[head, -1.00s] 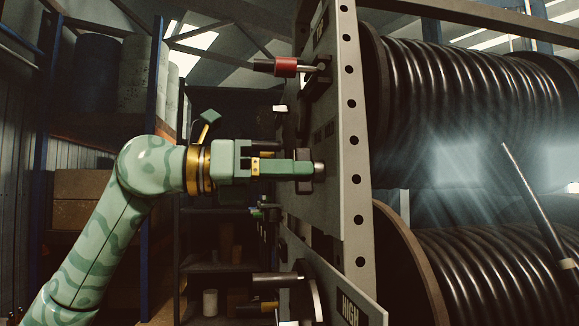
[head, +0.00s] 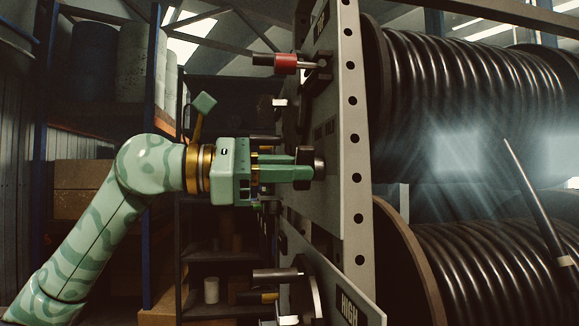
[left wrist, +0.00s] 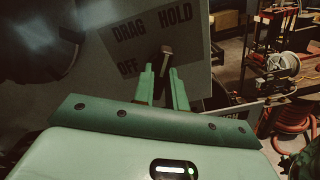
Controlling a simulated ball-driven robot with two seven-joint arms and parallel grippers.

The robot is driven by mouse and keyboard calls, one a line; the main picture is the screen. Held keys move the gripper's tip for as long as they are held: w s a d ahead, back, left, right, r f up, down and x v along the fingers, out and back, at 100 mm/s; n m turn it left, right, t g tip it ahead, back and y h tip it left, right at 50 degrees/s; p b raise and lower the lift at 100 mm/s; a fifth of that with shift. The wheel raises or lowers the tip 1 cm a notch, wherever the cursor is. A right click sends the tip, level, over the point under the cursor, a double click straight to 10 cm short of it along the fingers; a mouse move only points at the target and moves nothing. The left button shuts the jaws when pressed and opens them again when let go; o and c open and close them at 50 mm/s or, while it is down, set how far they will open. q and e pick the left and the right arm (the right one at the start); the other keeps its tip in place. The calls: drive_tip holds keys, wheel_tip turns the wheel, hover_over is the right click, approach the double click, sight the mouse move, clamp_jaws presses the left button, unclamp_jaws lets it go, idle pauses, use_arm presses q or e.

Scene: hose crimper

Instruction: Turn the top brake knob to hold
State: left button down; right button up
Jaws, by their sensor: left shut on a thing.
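The top brake knob (head: 319,163) is a small dark knob on the grey panel (head: 330,215) beside the upper hose reel. My left gripper (head: 305,168) reaches it from the left and is shut on it. In the left wrist view, the fingers (left wrist: 162,88) stand on either side of the knob's narrow bar (left wrist: 166,56). The panel label (left wrist: 150,35) reads DRAG, HOLD and OFF around the knob. The bar slants up, close to HOLD in the picture; its exact setting is hard to tell. My right gripper is not in view.
A red-handled lever (head: 285,64) sticks out above the knob. A lower lever (head: 276,275) sits below, near a HIGH plate (head: 348,308). The upper hose reel (head: 470,110) and lower reel (head: 470,270) fill the right. Shelving (head: 210,255) stands behind my left arm.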

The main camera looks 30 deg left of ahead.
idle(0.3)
use_arm(q)
drive_tip(key=c, duration=1.4)
unclamp_jaws()
drive_tip(key=shift+c, duration=0.2)
drive_tip(key=b+v, duration=0.4)
drive_tip(key=v, duration=1.2)
drive_tip(key=shift+b, duration=0.4)
